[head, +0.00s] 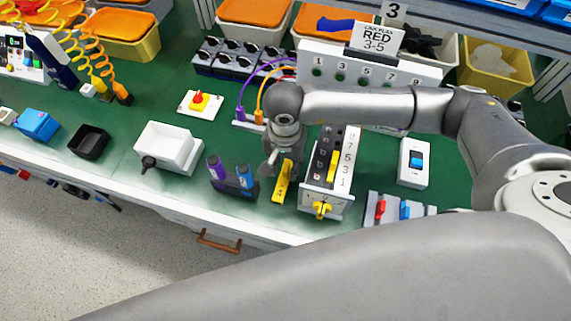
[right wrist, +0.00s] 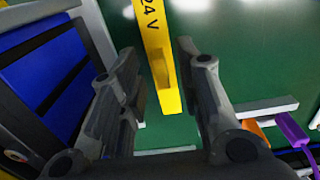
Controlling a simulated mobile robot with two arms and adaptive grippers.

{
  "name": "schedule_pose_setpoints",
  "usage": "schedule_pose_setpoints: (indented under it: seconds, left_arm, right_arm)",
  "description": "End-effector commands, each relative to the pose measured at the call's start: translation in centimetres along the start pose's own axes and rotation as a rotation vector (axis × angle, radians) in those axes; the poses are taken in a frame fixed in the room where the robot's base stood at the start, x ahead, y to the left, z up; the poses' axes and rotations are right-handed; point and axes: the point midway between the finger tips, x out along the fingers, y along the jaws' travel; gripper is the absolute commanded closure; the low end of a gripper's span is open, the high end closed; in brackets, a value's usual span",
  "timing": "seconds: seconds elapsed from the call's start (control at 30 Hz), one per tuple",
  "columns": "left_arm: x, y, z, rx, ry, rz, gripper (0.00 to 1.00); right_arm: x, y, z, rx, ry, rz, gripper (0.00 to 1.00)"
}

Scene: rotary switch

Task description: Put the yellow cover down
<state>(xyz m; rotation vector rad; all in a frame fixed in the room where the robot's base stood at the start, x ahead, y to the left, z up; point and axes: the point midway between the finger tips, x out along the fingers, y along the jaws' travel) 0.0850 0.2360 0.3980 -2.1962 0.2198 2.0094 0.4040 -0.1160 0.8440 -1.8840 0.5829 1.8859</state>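The yellow cover (head: 283,182) is a narrow bar on the green bench top, between a dark stand and the white switch box. In the right wrist view the cover (right wrist: 157,45) carries the marking "24 V", and its near end shows between my fingers. My right gripper (head: 273,160) is just above and beside the cover in the head view. In the right wrist view the right gripper (right wrist: 162,75) is open, with gaps between the cover and both fingers. I cannot tell whether the cover touches the bench all along. My left gripper is not in view.
The white switch box (head: 328,178) with a yellow knob stands right of the cover. A dark stand (head: 234,183) with purple and blue parts is close on the left. A white tray (head: 168,150) stands farther left. The bench's front edge is near.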

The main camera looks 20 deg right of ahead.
Motion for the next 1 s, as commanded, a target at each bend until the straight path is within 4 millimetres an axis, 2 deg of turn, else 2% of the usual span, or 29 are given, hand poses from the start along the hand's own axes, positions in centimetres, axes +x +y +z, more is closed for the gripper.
schedule_pose_setpoints:
  seconds: [0.3,0.5,0.7,1.0]
  left_arm:
    - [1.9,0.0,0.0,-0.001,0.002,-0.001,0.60]
    - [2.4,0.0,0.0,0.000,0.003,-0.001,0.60]
    - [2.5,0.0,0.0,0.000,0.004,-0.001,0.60]
    - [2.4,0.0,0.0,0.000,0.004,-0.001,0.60]
  right_arm:
    - [-6.7,-0.1,-0.1,-0.002,0.007,-0.005,0.68]
    - [-9.8,0.0,-0.1,-0.001,0.004,-0.002,0.68]
    - [-10.9,0.0,0.0,0.000,0.002,0.001,0.68]
    - [-10.9,0.0,0.0,0.000,0.002,0.001,0.68]
